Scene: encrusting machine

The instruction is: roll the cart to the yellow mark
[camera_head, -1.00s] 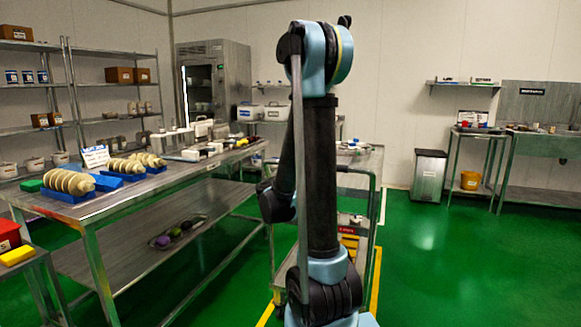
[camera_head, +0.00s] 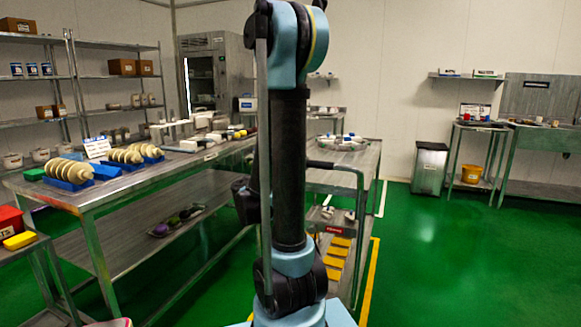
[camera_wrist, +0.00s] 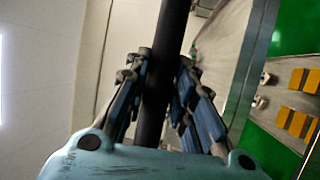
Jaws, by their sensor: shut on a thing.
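In the head view my gripper is hidden behind my arm. A yellow line, the mark (camera_head: 370,275), runs along the green floor to the right of the cart. Its left portion is hidden by the cart and my arm.
A long steel table (camera_head: 130,182) with moulded pieces on blue bases stands close on the left. Several yellow blocks (camera_head: 336,252) show low by the cart. A grey bin (camera_head: 429,168) and steel sink bench (camera_head: 540,140) stand at the back right. The right floor is clear.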

